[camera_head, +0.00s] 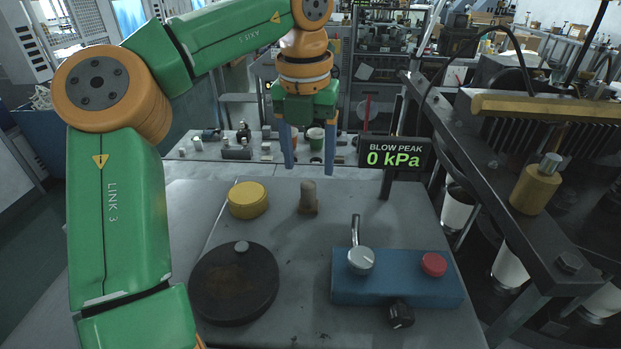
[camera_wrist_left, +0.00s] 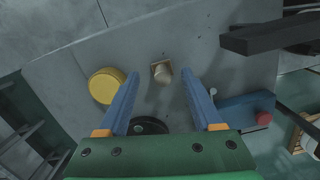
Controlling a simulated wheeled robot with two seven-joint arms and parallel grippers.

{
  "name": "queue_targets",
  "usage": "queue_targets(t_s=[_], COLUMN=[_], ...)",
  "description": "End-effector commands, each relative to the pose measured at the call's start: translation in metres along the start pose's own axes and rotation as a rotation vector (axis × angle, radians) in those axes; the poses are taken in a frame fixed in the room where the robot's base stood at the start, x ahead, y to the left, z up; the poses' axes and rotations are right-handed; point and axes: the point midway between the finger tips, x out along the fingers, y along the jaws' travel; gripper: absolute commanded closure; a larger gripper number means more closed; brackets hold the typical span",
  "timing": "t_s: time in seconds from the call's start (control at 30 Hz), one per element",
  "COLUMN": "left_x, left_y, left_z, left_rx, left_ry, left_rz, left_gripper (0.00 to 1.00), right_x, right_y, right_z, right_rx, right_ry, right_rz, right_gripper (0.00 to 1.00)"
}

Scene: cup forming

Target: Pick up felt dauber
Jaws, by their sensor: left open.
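The felt dauber (camera_head: 308,196), a small tan-brown upright peg on a square foot, stands on the grey worktop (camera_head: 300,250). My left gripper (camera_head: 310,170) is open and empty, with its two blue fingers pointing down. In the head view its fingertips show just above and behind the dauber, apart from it. In the left wrist view the dauber (camera_wrist_left: 161,73) lies between the fingertips and a little beyond them. My right gripper is not in view.
A yellow round pot (camera_head: 248,200) stands left of the dauber, and a dark round disc (camera_head: 234,285) lies in front. A blue control box (camera_head: 395,290) with a red button is at right.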

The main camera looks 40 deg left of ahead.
Motion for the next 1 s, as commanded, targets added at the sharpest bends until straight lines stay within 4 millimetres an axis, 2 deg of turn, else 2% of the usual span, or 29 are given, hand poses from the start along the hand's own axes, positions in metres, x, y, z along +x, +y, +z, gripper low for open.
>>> queue_targets(t_s=[0.2,0.3,0.53,0.57,0.8,1.0], left_x=[0.037,0.054,0.06,0.06,0.06,0.059], left_y=[0.002,0.002,0.002,0.002,0.002,0.002], left_z=[-0.001,0.0,0.0,0.0,0.001,0.001], left_rx=[0.004,0.0,-0.002,-0.002,-0.002,-0.002], left_ry=[0.006,0.003,-0.001,-0.001,-0.001,-0.001], left_rz=[-0.003,-0.001,-0.001,-0.001,-0.001,-0.001], left_gripper=[0.33,0.33,0.33,0.36,1.0,1.0], right_x=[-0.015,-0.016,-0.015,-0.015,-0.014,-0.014], right_y=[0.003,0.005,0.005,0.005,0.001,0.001], right_z=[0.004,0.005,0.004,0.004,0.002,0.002], right_rx=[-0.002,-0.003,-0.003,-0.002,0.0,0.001], right_ry=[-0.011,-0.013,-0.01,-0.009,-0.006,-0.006], right_rz=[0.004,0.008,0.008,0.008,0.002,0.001], right_gripper=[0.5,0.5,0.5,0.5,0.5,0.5])
